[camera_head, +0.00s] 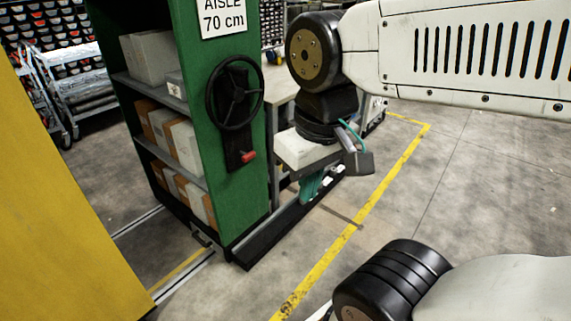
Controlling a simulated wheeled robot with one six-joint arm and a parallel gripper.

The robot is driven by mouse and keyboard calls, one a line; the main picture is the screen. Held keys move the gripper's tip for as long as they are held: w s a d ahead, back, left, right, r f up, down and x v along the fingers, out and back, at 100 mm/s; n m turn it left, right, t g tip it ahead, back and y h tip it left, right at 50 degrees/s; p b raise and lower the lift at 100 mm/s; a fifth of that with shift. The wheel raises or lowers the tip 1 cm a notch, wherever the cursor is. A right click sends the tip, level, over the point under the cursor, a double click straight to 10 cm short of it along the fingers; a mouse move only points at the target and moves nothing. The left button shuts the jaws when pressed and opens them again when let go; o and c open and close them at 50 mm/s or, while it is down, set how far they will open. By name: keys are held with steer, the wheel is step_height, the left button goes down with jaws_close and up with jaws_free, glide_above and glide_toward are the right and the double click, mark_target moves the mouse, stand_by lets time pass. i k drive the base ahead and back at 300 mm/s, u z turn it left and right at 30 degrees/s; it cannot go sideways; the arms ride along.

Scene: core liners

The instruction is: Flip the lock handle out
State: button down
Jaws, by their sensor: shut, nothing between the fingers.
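The green shelving end panel (225,185) carries a black handwheel (233,92) with spokes. Below its hub is a dark upright plate (238,150). A small red-tipped piece (248,157), which looks like the lock handle, sits low on this plate. Its exact pose is too small to tell. My gripper (309,190) hangs below my wrist, to the right of the panel and lower than the red piece. Its teal fingers point down, are shut and look empty. It is apart from the handle in the picture.
Shelves with white and brown boxes (150,58) fill the unit's left side. A yellow panel (60,190) stands at the left, with floor rails (180,280) between. A grey bench (277,88) is behind my wrist. The floor (470,190) at the right is clear.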

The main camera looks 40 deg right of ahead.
mark_target(246, 157)
steer(key=z, duration=0.35)
steer(key=k, duration=0.8)
steer(key=u, duration=0.35)
steer(key=i, duration=1.9)
steer(key=z, duration=0.75)
